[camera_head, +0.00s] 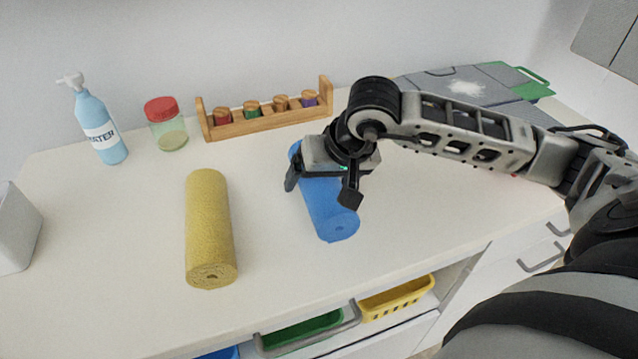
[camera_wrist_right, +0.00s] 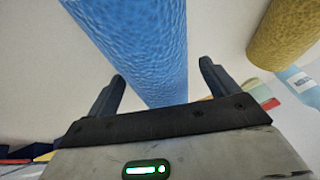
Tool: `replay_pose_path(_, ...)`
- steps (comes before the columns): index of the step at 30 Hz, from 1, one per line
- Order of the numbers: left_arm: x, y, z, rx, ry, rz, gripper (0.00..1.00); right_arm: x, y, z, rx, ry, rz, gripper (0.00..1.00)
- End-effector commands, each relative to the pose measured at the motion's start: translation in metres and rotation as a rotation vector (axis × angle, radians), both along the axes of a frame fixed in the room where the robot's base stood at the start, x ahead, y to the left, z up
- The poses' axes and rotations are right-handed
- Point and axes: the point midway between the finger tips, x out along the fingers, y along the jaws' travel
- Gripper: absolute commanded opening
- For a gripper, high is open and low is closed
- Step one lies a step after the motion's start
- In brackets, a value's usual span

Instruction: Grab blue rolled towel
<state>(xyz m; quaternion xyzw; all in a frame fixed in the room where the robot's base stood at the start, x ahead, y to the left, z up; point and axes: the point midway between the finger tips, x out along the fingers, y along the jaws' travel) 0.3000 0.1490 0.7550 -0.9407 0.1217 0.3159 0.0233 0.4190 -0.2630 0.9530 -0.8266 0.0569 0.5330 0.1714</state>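The blue rolled towel (camera_head: 330,212) lies on the white counter, right of the yellow rolled towel. My right gripper (camera_head: 321,194) is over the towel's middle and far part, with its fingers spread to either side. In the right wrist view the blue towel (camera_wrist_right: 140,50) runs between the two open fingers (camera_wrist_right: 163,80). Visible gaps separate the fingers from the towel, and I cannot tell the exact height above it. The gripper hides part of the towel in the head view. My left gripper is not in view.
A yellow rolled towel (camera_head: 210,230) lies to the left. A water bottle (camera_head: 100,125), a red-lidded jar (camera_head: 167,128) and a wooden rack (camera_head: 262,124) stand at the back. A grey board (camera_head: 455,88) lies back right. Below the front edge is an open drawer with a yellow basket (camera_head: 397,298).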

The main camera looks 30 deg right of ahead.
Motion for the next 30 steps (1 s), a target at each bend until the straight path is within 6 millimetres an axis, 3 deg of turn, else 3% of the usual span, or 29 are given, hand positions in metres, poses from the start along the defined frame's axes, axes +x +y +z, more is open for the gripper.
replay_pose_path(1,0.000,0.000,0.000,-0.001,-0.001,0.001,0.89,0.000,0.000,0.000,0.000,0.000,0.000,0.73)
replay_pose_path(5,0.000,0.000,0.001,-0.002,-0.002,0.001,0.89,0.000,0.000,0.000,0.000,0.000,0.000,0.36)
replay_pose_path(19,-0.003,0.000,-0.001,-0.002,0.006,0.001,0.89,0.001,-0.001,0.011,0.000,-0.005,-0.002,0.35)
replay_pose_path(24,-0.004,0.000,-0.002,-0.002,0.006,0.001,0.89,0.000,0.000,0.037,-0.001,-0.010,0.001,0.35)
replay_pose_path(30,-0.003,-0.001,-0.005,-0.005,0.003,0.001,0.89,-0.031,0.013,0.073,-0.003,-0.011,0.004,0.35)
